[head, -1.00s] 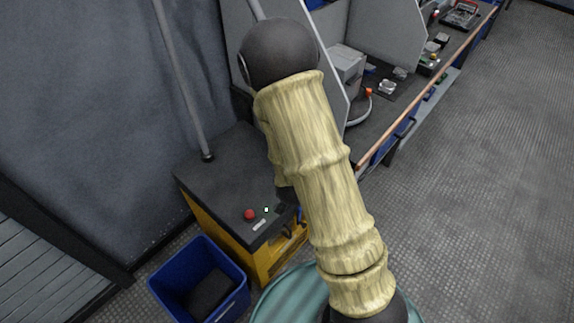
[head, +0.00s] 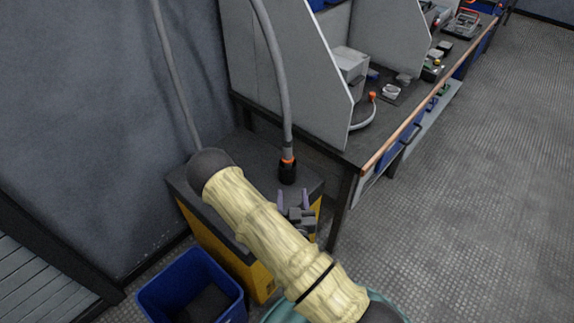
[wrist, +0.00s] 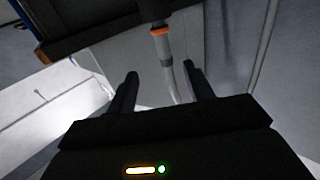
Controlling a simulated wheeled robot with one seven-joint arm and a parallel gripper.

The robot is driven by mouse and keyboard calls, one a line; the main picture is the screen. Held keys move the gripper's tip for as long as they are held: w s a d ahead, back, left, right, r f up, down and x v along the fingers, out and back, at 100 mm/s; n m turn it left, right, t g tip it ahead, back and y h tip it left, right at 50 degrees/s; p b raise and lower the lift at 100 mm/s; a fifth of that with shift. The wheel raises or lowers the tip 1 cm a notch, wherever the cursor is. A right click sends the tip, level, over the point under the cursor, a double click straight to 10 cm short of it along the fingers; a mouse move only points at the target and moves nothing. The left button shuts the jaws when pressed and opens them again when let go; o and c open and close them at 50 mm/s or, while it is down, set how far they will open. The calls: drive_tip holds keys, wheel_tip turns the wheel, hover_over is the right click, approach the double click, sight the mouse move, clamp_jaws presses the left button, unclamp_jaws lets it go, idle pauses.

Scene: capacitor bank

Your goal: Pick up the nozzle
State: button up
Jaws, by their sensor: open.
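The nozzle (head: 288,172) is a black cylinder with an orange ring, at the lower end of a grey hanging hose (head: 278,80). It hangs over the dark top of a yellow-sided cabinet. In the head view my gripper (head: 293,196) is open and empty, just below the nozzle in the picture, fingers pointing towards it. In the wrist view the orange-ringed nozzle (wrist: 155,12) is at the top, partly cut off. The hose runs down from it towards the gap between the open fingers of my gripper (wrist: 160,70). Any contact is not clear.
The cabinet (head: 180,190) stands partly behind my arm. A workbench (head: 345,150) with grey partitions is to the right, carrying a grey box and another orange-tipped hose. A blue bin (head: 160,295) is at lower left. Open floor (head: 470,180) lies at right.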

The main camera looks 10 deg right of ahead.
drive_tip(key=shift+w+f, duration=0.1)
drive_tip(key=b, duration=0.9)
approach(289, 158)
drive_tip(key=shift+w+f+b, duration=0.25)
drive_tip(key=shift+w+b, duration=0.15)
drive_tip(key=shift+b, duration=0.4)
drive_tip(key=b, duration=0.4)
drive_tip(key=shift+w+r, duration=0.1)
drive_tip(key=shift+w, duration=0.25)
drive_tip(key=w, duration=0.5)
drive_tip(key=shift+d+r, duration=0.2)
drive_tip(key=shift+d, duration=0.15)
drive_tip(key=shift+s+d, duration=0.1)
